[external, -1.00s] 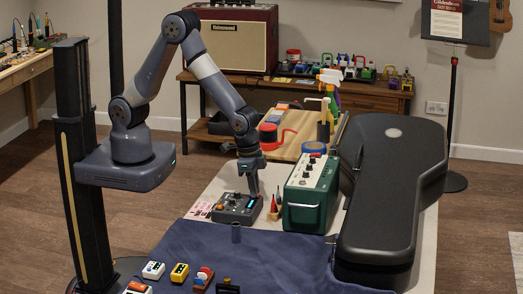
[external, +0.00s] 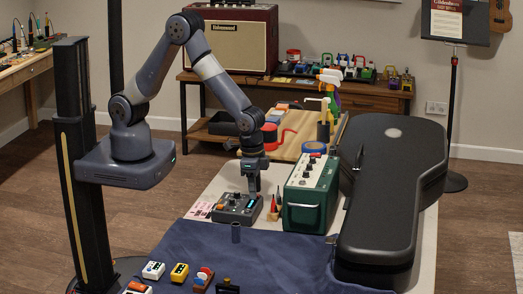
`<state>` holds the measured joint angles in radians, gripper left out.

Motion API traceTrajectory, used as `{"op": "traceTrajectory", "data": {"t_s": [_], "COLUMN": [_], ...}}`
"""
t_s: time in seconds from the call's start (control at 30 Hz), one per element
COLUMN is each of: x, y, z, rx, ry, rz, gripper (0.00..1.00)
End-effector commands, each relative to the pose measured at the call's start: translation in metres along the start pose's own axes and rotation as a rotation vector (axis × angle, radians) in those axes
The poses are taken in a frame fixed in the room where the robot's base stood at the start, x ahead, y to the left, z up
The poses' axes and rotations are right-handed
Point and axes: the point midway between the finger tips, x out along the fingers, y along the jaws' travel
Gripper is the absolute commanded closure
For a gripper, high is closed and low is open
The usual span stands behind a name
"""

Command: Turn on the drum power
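A dark grey box with knobs (external: 232,209), which looks like the drum unit, lies on the pale tabletop left of the green amplifier. My gripper (external: 253,192) points straight down at the box's back right part, at or just above its top. Its fingers look close together, but they are too small to tell whether they are open or shut. I cannot tell whether they touch the box. The power switch cannot be made out at this size.
A black guitar case (external: 390,190) lies further right. A dark blue cloth (external: 260,262) with several small pedals covers the front.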

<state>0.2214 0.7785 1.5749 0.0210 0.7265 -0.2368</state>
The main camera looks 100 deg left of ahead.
Motion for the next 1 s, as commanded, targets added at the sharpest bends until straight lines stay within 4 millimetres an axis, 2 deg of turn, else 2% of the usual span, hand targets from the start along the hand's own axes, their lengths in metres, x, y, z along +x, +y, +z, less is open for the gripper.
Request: {"op": "traceTrajectory", "data": {"t_s": [0.17, 0.63, 0.8, 1.0], "x": [-0.011, -0.094, -0.106, -0.108], "y": [0.000, 0.000, 0.000, 0.000], "z": [-0.001, -0.001, 0.000, 0.000], "rx": [0.000, 0.000, 0.000, 0.000], "ry": [0.004, 0.003, 0.000, 0.000], "rz": [0.001, 0.001, 0.000, 0.000], "gripper": [0.64, 0.64, 0.64, 0.64]}}
